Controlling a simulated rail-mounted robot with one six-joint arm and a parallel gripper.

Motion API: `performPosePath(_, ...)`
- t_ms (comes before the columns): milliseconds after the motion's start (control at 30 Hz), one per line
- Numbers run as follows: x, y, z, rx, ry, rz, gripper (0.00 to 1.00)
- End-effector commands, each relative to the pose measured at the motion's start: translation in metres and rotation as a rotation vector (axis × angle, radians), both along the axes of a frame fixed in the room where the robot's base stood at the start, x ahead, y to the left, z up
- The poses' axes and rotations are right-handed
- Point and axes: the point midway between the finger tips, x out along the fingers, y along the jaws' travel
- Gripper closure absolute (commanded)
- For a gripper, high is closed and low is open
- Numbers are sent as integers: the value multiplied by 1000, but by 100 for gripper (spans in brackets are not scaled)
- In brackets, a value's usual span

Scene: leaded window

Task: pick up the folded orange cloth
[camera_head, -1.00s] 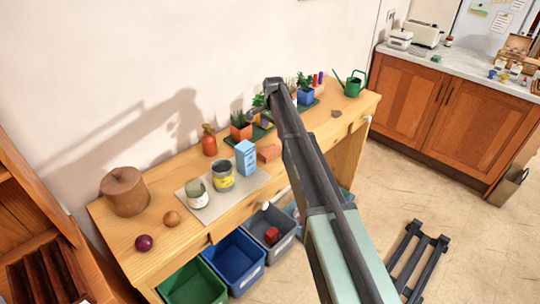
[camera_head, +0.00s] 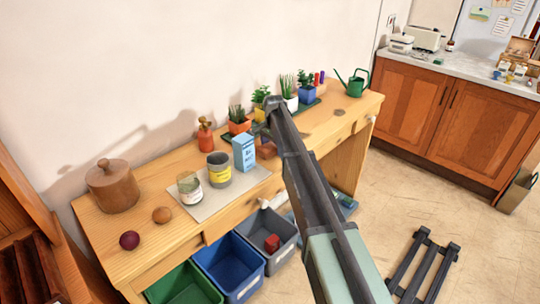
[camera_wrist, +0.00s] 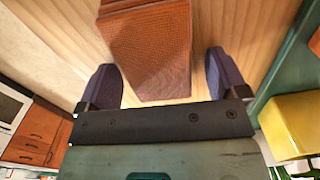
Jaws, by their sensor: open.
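The folded orange cloth (camera_head: 266,150) lies on the wooden bench to the right of the blue-and-white carton, partly hidden behind my arm in the head view. In the wrist view the cloth (camera_wrist: 148,45) looks brownish orange with a woven texture. My gripper (camera_wrist: 160,80) is open, one dark finger on each side of the cloth's near end. Bare wood shows between each finger and the cloth, so neither finger appears to touch it. The fingers' exact height cannot be told. In the head view my arm hides the gripper.
The blue-and-white carton (camera_head: 244,152) stands close left of the cloth. A green tray (camera_wrist: 277,55) with potted plants, one in a yellow pot (camera_wrist: 292,122), lies to the right in the wrist view.

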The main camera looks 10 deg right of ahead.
Motion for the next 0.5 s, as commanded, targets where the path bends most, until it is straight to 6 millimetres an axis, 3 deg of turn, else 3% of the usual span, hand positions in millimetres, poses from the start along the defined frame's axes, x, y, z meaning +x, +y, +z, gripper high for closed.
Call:
performPosePath(67, 0, 0, 2, 0, 0, 0, 10)
performPosePath(400, 0, 0, 2, 0, 0, 0, 62)
performPosePath(500, 0, 0, 2, 0, 0, 0, 62)
